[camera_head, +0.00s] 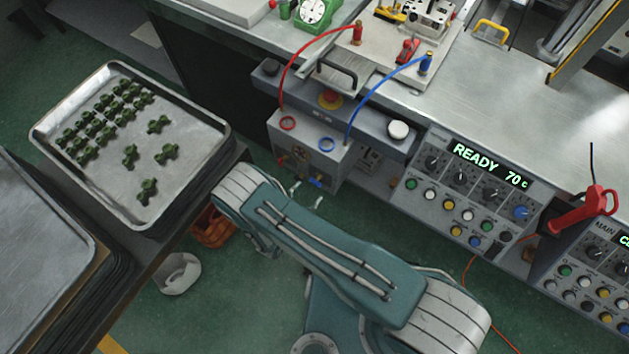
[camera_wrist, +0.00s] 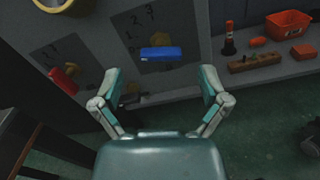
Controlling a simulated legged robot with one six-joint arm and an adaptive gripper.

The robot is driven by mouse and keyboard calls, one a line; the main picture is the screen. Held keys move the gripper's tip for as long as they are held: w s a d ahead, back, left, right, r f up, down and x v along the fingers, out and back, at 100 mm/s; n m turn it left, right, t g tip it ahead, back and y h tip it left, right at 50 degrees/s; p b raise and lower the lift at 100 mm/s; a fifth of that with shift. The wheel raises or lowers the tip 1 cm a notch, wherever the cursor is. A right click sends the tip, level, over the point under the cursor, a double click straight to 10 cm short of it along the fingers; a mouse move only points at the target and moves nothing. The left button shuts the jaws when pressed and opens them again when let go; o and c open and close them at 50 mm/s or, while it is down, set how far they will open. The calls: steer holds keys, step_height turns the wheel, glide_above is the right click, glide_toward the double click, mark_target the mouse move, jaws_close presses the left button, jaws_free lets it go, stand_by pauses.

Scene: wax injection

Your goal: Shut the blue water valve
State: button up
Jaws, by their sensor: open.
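The blue water valve (camera_wrist: 162,53) has a flat blue handle that lies crosswise on a grey panel in the wrist view. It also shows small and partly hidden in the head view (camera_head: 316,182), low on the box under the bench. My gripper (camera_wrist: 160,74) is open and empty. Its two fingers stand apart, to the left and right of the handle and a little below it in the wrist picture. I cannot tell whether they touch anything. A red valve handle (camera_wrist: 63,80) sits tilted on the panel to the left.
A control panel reading READY 70 (camera_head: 480,187) is right of the valve box. A tray of green parts (camera_head: 200,165) stands at the left. Red (camera_head: 294,57) and blue (camera_head: 372,92) hoses rise to the bench. A shelf with an orange bin (camera_wrist: 288,24) is at the right.

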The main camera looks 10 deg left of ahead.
mark_target(315, 181)
steer(key=shift+x, duration=1.9)
steer(key=c, duration=1.2)
